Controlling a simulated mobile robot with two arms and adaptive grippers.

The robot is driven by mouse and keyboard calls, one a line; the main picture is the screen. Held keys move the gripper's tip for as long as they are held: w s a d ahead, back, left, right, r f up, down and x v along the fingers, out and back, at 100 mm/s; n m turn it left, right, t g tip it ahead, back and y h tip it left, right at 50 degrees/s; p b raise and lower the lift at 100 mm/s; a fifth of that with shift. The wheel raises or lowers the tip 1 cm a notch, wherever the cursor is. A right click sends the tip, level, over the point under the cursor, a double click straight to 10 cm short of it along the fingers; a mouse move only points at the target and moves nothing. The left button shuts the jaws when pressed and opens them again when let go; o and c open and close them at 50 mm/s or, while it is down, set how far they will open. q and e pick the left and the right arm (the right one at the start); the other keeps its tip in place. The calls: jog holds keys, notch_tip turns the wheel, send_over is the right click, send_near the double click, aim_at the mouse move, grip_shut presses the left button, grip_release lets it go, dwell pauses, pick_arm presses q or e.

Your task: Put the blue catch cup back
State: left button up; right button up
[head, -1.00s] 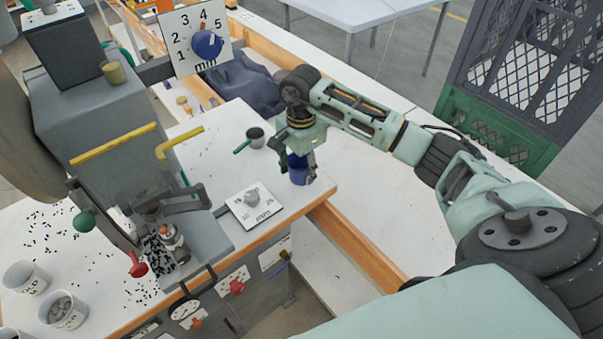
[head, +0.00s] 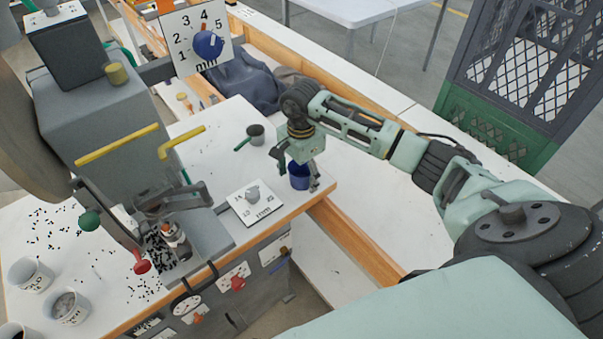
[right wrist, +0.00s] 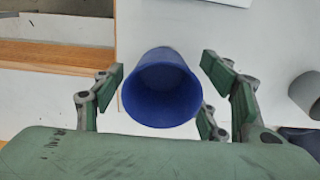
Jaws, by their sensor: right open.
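The blue catch cup (head: 300,177) stands upright on the white bench top near its right corner. In the right wrist view the cup (right wrist: 161,88) is seen from above, its mouth open and its inside empty. My right gripper (head: 298,180) is open over the cup, one finger on each side. In the right wrist view the fingers of the gripper (right wrist: 165,85) stand apart from the cup wall, with gaps on both sides. The eyelet press (head: 110,120) stands at the left of the bench. My left gripper is not in view.
A small grey cup with a green handle (head: 255,134) stands behind. Labelled white pots (head: 70,307) and scattered black bits lie at the left. A wooden edge (head: 350,240) borders the bench.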

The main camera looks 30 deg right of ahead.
jog(key=shift+r, duration=0.4)
notch_tip(320, 180, up, 12)
jog(key=b, duration=0.2)
jog(key=shift+f, duration=0.2)
